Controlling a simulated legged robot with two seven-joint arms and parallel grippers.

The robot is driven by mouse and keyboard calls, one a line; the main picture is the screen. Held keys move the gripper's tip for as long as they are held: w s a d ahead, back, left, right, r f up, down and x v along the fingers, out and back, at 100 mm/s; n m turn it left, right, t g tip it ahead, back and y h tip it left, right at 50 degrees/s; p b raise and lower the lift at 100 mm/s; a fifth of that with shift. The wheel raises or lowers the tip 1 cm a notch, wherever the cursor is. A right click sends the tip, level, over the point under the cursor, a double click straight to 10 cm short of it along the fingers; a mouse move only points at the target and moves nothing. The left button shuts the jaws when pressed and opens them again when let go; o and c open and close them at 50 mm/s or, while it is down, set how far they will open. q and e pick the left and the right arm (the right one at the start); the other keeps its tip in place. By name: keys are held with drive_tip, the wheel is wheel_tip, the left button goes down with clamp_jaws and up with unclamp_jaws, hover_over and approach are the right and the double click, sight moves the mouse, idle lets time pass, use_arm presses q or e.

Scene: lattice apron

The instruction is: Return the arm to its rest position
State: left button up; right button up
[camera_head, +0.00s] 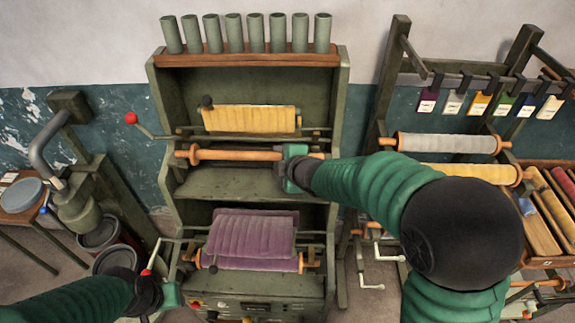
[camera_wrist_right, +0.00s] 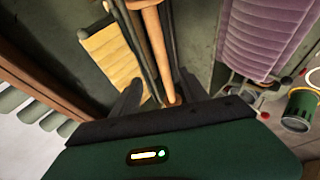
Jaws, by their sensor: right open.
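My right gripper (camera_head: 292,168) is at the right part of a bare wooden roller (camera_head: 236,155) on the middle level of the green rack. In the right wrist view the gripper (camera_wrist_right: 160,82) is open, its dark fingers spread with the roller's end (camera_wrist_right: 170,95) between them; I cannot tell whether they touch it. Its fingertips are hidden in the head view. My left gripper (camera_head: 172,295) is low at the left, beside the rack's lower crank; its fingers are not clear enough to tell open from shut.
The green rack (camera_head: 340,115) holds yellow cloth (camera_head: 250,119) above and purple cloth (camera_head: 252,235) below. A red-knobbed crank (camera_head: 131,118) sticks out left. A second rack with rollers (camera_head: 450,143) stands right, behind my right arm. Metal buckets (camera_head: 118,258) stand left.

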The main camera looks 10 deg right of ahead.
drive_tip(key=s+d+f+m+g+h+b, duration=0.1)
drive_tip(key=s+d+f+m+g+b, duration=0.15)
drive_tip(key=s+f+m+b, duration=0.4)
drive_tip(key=s+d+f+m+g+h+b, duration=0.1)
drive_tip(key=s+d+f+b, duration=0.2)
drive_tip(key=f, duration=0.6)
use_arm(q)
drive_tip(key=s+b+x, duration=0.1)
drive_tip(key=b+x, duration=0.2)
drive_tip(key=x, duration=0.4)
drive_tip(key=s+b+x, duration=0.2)
drive_tip(key=b+x, duration=0.1)
drive_tip(key=x, duration=0.5)
drive_tip(key=shift+a+f, duration=0.4)
drive_tip(key=shift+f, duration=0.35)
use_arm(e)
drive_tip(key=s+f+m+g, duration=0.2)
drive_tip(key=s+f+m, duration=0.2)
drive_tip(key=s, duration=0.4)
drive_tip(key=s+d+f+m+g, duration=0.1)
drive_tip(key=s+f+m+g, duration=0.1)
drive_tip(key=s+f+m, duration=0.3)
drive_tip(key=shift+s+d+f+g, duration=0.15)
drive_tip(key=shift+s+f+g, duration=0.2)
drive_tip(key=shift+s+f, duration=1.1)
